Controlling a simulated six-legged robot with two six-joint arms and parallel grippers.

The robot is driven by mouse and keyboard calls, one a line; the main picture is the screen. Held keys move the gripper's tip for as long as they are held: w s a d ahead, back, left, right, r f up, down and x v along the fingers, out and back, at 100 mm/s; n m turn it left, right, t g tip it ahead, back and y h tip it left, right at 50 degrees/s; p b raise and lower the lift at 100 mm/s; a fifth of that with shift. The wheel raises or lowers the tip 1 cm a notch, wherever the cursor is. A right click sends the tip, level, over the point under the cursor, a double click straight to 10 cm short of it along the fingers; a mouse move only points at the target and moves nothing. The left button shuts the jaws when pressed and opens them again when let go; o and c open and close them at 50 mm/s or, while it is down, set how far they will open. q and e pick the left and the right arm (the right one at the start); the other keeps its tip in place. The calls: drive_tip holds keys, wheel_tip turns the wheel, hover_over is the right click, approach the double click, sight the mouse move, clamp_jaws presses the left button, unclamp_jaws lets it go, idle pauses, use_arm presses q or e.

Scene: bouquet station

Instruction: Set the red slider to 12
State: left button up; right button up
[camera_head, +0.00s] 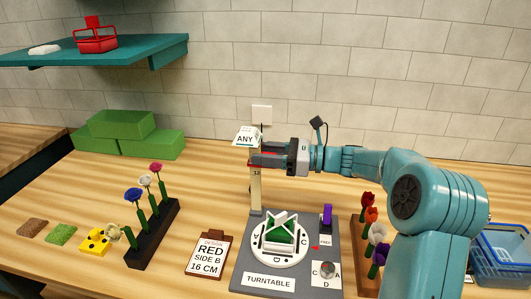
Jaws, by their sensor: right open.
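A pale upright post (256,195) stands at the back left corner of the grey turntable board. A small mark that looks like 12 shows on it just below my gripper. A bit of red (254,163), likely the red slider, shows at the post by my fingers and is mostly hidden. My right gripper (262,155) reaches in from the right, its open fingers at the upper part of the post. I cannot tell whether they touch the slider. My left gripper is not in view.
A sign reading ANY (245,136) sits above the post. The turntable (263,257) holds a green and white piece. A clipboard (210,255) reads RED SIDE B 16 CM. Flower racks stand left (152,236) and right, with a blue basket (500,255) far right.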

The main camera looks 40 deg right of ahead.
sight(261, 168)
clamp_jaws()
drive_tip(key=shift+f+b, duration=1.2)
drive_tip(key=shift+f, duration=1.1)
drive_tip(key=shift+a, duration=0.1)
unclamp_jaws()
drive_tip(key=shift+r, duration=0.15)
